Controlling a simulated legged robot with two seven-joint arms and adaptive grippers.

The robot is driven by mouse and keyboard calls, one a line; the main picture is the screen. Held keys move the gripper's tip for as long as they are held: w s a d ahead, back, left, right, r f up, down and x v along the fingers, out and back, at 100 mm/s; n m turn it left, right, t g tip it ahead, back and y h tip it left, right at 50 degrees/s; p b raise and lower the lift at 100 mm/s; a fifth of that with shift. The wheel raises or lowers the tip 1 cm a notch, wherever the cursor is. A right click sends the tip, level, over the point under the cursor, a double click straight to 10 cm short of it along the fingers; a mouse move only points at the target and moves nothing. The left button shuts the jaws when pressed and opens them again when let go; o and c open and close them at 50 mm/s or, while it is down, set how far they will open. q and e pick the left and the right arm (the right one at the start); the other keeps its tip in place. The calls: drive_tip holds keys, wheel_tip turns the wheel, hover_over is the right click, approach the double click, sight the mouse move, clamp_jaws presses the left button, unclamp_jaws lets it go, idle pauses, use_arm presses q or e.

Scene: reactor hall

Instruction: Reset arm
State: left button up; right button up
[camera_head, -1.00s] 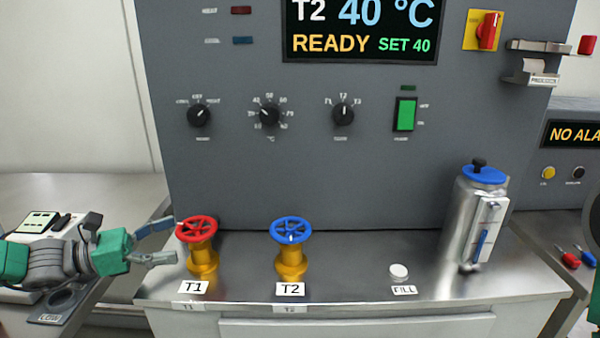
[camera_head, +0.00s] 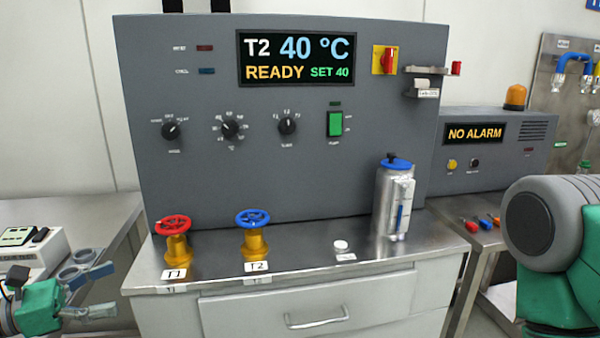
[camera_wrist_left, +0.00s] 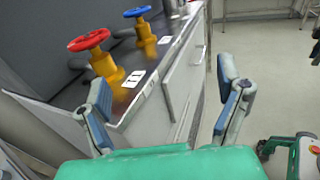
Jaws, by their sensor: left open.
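My left gripper (camera_head: 88,292) is at the lower left of the head view, open and empty, left of and below the T1 valve. In the left wrist view its two fingers (camera_wrist_left: 165,112) stand wide apart with nothing between them. The T1 valve (camera_head: 175,240) has a red wheel on a yellow body; the T2 valve (camera_head: 253,235) has a blue wheel. Both stand upright on the metal counter, apart from the gripper. My right arm shows as a green and grey link at the right edge; its gripper is out of view.
The grey panel (camera_head: 290,175) reads T2 40 °C, READY, SET 40. A steel canister (camera_head: 393,200) with a blue lid stands on the counter's right. A drawer (camera_head: 310,305) is shut below. A white device (camera_head: 30,250) sits at left. The alarm box (camera_head: 495,145) reads NO ALARM.

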use_arm(q)
drive_tip(key=s+d+f+m+g+y, duration=0.3)
drive_tip(key=s+d+f+m+g, duration=0.1)
drive_tip(key=f, duration=0.4)
drive_tip(key=s+d+f+m+g+y, duration=0.3)
drive_tip(key=s+d+f+g, duration=0.15)
drive_tip(key=f, duration=0.45)
drive_tip(key=s+f+m+y, duration=0.4)
drive_tip(key=s+f+m, duration=0.1)
drive_tip(key=s+m, duration=0.3)
drive_tip(key=s+f+m+g+y, duration=0.1)
drive_tip(key=s+f+m+y, duration=0.3)
drive_tip(key=s+m, duration=0.5)
wheel_tip(320, 180, down, 3)
drive_tip(key=shift+s+a+r+m, duration=0.25)
drive_tip(key=shift+a+m, duration=0.1)
drive_tip(key=shift+m, duration=0.55)
drive_tip(key=shift+w+f, duration=0.1)
